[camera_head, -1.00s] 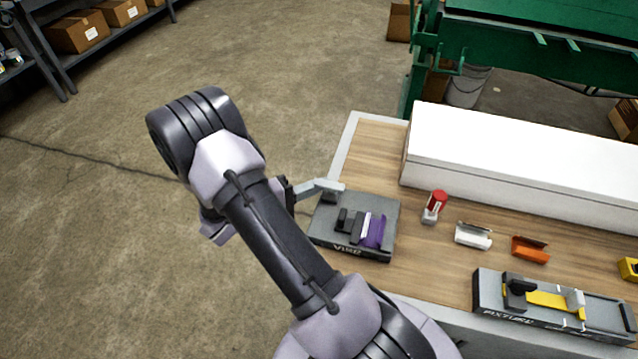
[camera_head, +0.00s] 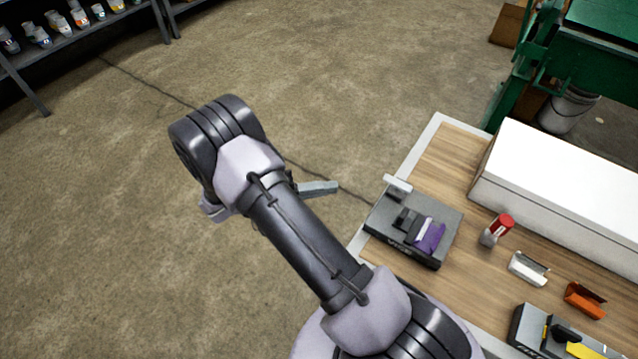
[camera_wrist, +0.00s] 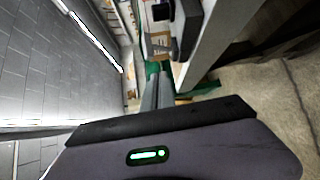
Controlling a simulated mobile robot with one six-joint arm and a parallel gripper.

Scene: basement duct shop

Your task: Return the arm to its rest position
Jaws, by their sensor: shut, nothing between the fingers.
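My arm is folded up in the middle of the head view, over bare floor left of the workbench. Only the fingers of my gripper (camera_head: 320,187) show past the arm; they point right, toward the bench. They are apart from the vise fixture (camera_head: 420,205). In the wrist view my gripper's fingers (camera_wrist: 157,92) lie together with nothing between them. My wrist's housing with a green light fills the bottom of that view.
The workbench (camera_head: 455,160) holds a long white box (camera_head: 570,190), a red-topped can (camera_head: 498,228), a white piece (camera_head: 527,267), an orange piece (camera_head: 584,299) and a second fixture (camera_head: 535,333). A green machine stands behind, shelving (camera_head: 80,38) far left. Open floor lies left.

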